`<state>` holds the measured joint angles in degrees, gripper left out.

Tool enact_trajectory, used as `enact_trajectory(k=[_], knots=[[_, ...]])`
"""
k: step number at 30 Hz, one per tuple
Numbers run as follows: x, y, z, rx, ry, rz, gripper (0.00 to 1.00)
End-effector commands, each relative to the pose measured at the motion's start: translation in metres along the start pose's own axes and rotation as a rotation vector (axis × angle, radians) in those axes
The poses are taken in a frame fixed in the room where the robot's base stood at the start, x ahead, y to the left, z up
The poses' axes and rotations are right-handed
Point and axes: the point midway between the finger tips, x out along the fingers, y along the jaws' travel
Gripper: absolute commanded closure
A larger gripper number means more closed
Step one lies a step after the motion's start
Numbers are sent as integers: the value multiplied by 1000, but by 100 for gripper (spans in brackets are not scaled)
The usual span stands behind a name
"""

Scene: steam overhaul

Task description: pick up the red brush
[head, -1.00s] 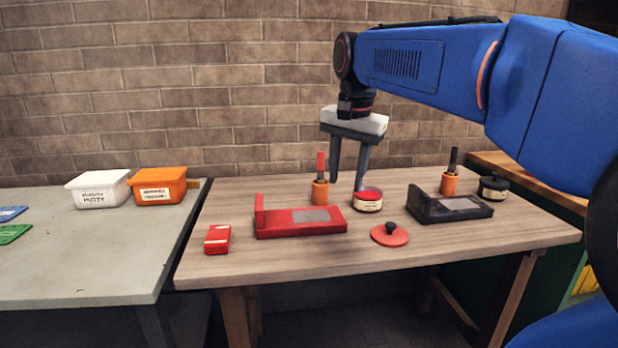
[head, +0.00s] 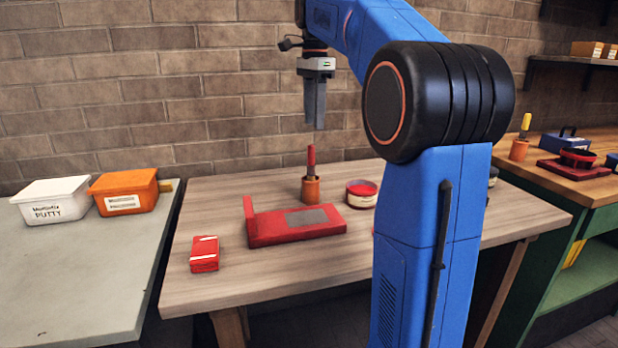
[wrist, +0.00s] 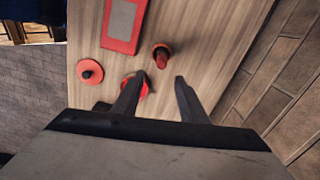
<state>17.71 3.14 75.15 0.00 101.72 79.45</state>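The red brush (head: 311,157) stands upright with its red handle up in a small orange pot (head: 310,190) on the wooden table. The brush (wrist: 162,52) and its pot also show from above in the wrist view, beyond my fingertips. My gripper (head: 315,126) points down above the brush, apart from it. In the wrist view my gripper (wrist: 163,77) is open, its two fingers spread with nothing between them. The brush's lower end is hidden inside the pot.
A red tray (head: 295,232) lies in front of the pot, and a red-topped tin (head: 361,194) stands to its right. A small red box (head: 204,254) is at the table's left. A brick wall (head: 220,80) rises behind. My arm hides the table's right part.

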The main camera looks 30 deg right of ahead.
Motion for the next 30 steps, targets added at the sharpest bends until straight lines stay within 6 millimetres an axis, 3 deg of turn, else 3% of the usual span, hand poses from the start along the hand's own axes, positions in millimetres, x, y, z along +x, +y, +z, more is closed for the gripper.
enact_trajectory(k=[12, 23, 30], knots=[[74, 1, 1, -2, 0, 2, 61], [101, 0, 3, -3, 0, 0, 61], [132, -2, 8, -3, 0, 1, 61]])
